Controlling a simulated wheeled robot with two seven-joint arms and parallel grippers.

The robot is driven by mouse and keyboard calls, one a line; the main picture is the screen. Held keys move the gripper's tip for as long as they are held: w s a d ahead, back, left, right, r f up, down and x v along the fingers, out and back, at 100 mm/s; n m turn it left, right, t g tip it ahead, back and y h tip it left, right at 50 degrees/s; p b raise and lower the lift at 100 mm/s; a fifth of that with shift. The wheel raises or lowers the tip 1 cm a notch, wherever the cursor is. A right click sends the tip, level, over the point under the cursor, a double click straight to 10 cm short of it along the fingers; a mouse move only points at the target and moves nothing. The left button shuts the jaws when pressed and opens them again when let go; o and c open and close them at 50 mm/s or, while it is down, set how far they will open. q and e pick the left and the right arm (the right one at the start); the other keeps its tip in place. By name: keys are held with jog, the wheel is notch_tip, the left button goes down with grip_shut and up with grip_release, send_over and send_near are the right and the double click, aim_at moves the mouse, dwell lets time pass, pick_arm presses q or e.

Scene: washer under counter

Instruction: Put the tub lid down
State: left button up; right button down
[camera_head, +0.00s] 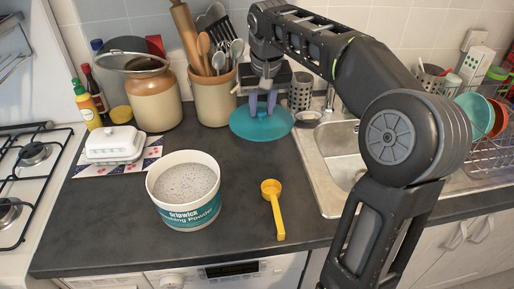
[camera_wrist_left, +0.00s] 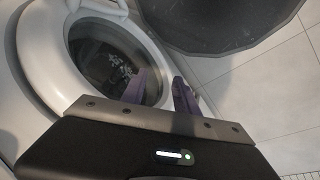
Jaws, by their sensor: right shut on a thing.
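The teal tub lid (camera_head: 248,126) is at the back of the counter, beside the sink's left edge. My right gripper (camera_head: 262,103) points down and is shut on the lid near its middle. I cannot tell whether the lid touches the counter. The open white tub (camera_head: 184,207) of washing powder stands at the front of the counter, apart from the lid. In the left wrist view my left gripper (camera_wrist_left: 164,88) has its purple fingers apart with nothing between them, in front of the open washer drum (camera_wrist_left: 105,62).
A yellow scoop (camera_head: 272,207) lies right of the tub. A butter dish (camera_head: 115,144), a brown jar (camera_head: 154,100) and a utensil crock (camera_head: 213,98) stand left of the lid. The sink (camera_head: 336,147) is on the right. The counter's middle is clear.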

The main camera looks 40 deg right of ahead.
aim_at(261, 121)
jog(key=shift+w+f, duration=0.1)
jog(key=shift+f, duration=3.05)
jog(key=shift+f, duration=1.9)
jog(key=shift+f, duration=0.1)
jog(key=c, duration=1.1)
grip_release()
jog(key=v, duration=1.2)
